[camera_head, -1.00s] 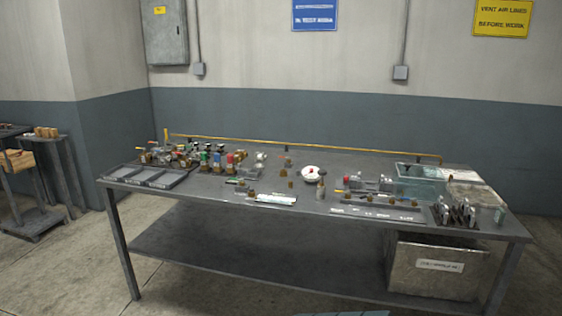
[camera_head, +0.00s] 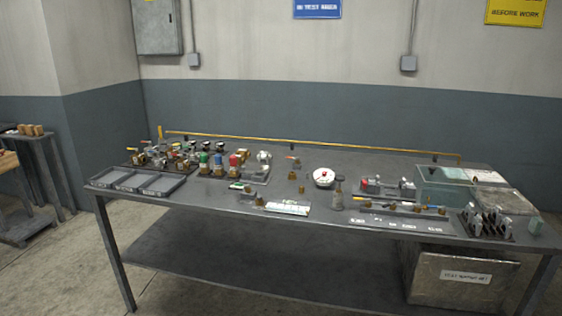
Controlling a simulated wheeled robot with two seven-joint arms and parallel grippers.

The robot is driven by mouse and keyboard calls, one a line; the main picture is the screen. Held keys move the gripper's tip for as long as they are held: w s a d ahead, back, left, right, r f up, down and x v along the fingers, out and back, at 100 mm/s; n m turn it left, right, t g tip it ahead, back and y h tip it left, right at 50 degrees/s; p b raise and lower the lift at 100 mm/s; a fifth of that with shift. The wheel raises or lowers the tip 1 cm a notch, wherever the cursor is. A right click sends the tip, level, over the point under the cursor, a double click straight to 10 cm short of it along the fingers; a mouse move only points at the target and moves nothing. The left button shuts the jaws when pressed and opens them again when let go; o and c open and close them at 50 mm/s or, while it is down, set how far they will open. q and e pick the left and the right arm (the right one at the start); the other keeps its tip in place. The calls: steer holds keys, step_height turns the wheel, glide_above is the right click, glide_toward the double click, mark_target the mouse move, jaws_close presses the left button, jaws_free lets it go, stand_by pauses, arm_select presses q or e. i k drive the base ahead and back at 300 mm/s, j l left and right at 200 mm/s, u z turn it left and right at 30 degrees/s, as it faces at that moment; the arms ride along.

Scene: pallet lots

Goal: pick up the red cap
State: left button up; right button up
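Several small red things on the grey workbench (camera_head: 220,272) could be the red cap, and I cannot tell which one it is. A red cylindrical part (camera_head: 233,160) stands upright in the row of fittings left of centre, beside a green and a blue one. Another small red part (camera_head: 363,182) is on a metal assembly (camera_head: 386,188) to the right. Neither of my grippers is in view.
A tray with compartments (camera_head: 137,183) lies at the bench's left end. A translucent greenish bin (camera_head: 445,187) and a rack of upright metal parts (camera_head: 487,222) stand at the right. A labelled box (camera_head: 464,290) is under the bench. Concrete floor is in front.

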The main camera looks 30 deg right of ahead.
mark_target(233, 159)
steer(key=i+j+z, duration=0.15)
steer(key=i+z, duration=0.25)
steer(key=i+j+z, duration=0.45)
steer(key=i+j, duration=0.5)
